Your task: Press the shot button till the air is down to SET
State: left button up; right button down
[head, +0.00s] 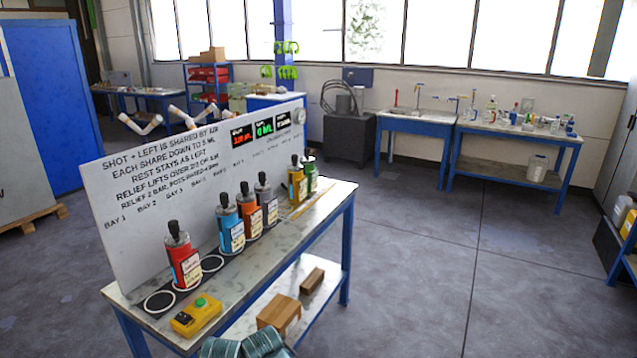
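A yellow box (186,321) with a green button (201,302) on top sits at the near left end of the bench (245,285). A grey board (140,190) with black lettering stands along the bench's back. At its upper right are a red-lit display (242,135), a green-lit display (264,128) and a whitish display (284,122); their figures are too small to read surely. A round dial (309,127) is at the board's right end. Red (184,262), blue (230,232), orange (249,216), grey (267,205), amber (296,186) and green (310,178) vessels stand upright. Neither gripper shows.
Two bare ringed spots (160,302) and (212,263) flank the red vessel. A thin wooden strip (305,207) lies near the bench's right end. Greenish ribbed things (262,341) show at the bottom edge. Floor (420,270) to the right is clear.

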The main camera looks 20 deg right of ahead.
aim_at(200, 303)
jog(key=i+l, duration=0.1)
jog(key=l, duration=0.25)
jog(key=i+l, duration=0.1)
jog(key=l, duration=0.3)
jog(key=i+l, duration=0.1)
jog(key=l, duration=0.25)
jog(key=i+l, duration=0.1)
jog(key=l, duration=0.25)
jog(key=i+l, duration=0.1)
jog(key=l, duration=0.3)
